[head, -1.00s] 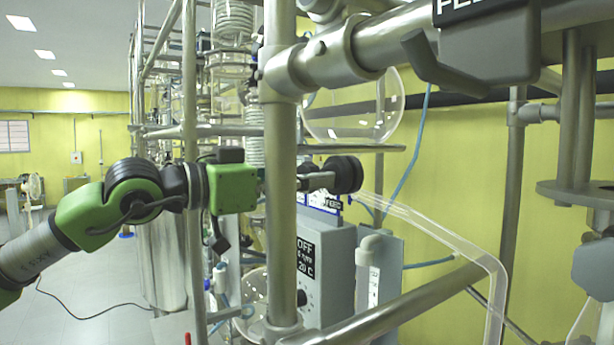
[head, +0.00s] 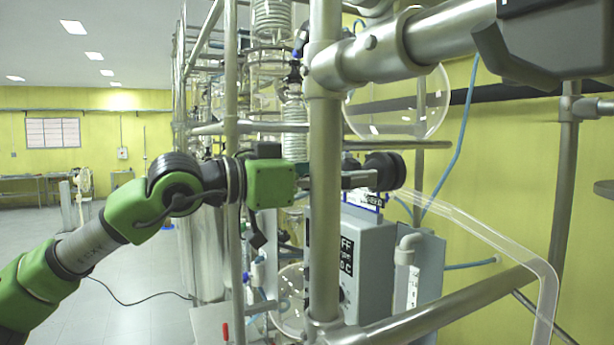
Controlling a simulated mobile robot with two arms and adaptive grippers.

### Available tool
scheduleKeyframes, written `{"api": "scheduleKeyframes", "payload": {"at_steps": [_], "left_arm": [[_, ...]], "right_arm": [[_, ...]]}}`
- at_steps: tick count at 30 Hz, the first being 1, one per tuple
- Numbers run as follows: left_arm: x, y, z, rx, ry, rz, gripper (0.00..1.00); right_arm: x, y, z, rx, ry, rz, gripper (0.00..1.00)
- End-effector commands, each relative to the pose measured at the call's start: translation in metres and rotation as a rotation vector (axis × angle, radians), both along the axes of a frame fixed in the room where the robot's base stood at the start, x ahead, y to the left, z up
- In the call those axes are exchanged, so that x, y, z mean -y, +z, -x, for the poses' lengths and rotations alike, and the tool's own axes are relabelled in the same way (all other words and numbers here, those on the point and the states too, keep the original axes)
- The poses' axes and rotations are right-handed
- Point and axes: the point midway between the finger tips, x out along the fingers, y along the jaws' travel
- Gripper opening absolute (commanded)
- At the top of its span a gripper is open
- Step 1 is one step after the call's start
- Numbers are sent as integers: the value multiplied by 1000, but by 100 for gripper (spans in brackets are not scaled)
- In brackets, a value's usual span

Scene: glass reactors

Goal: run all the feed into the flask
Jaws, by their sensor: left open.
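My left gripper (head: 362,179) reaches in from the left, and the steel post in front hides part of it. Its fingers lie close to a dark round knob (head: 387,171); I cannot tell whether they touch it. A blue tag (head: 364,201) with partly hidden lettering hangs just below. A clear tube (head: 490,232) runs from near the knob to the lower right. A round glass vessel (head: 400,110) is behind the frame, above the knob. Another round glass vessel (head: 289,302) shows low behind the post; I cannot tell which is the flask. My right gripper is not in view.
The vertical steel post (head: 324,225) and thick crossbars (head: 430,310) stand close in front. A grey control box (head: 365,262) with a partly hidden label sits behind them. A dark bracket (head: 545,50) juts in at the upper right. Open floor (head: 130,300) lies at the left.

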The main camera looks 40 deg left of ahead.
Motion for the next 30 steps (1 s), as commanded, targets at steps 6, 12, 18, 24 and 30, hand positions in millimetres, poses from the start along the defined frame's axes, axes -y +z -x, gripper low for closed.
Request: {"api": "scheduleKeyframes", "payload": {"at_steps": [6,12,18,24,30], "left_arm": [[-6,2,19,8,-6,8,51],[-14,2,41,6,-9,4,51],[-27,0,69,4,-4,2,51],[-36,2,93,7,-4,3,51],[-40,0,102,3,-2,0,51]], "right_arm": [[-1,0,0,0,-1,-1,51],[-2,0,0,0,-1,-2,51],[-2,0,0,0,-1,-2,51],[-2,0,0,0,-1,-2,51],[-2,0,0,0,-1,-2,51]]}}
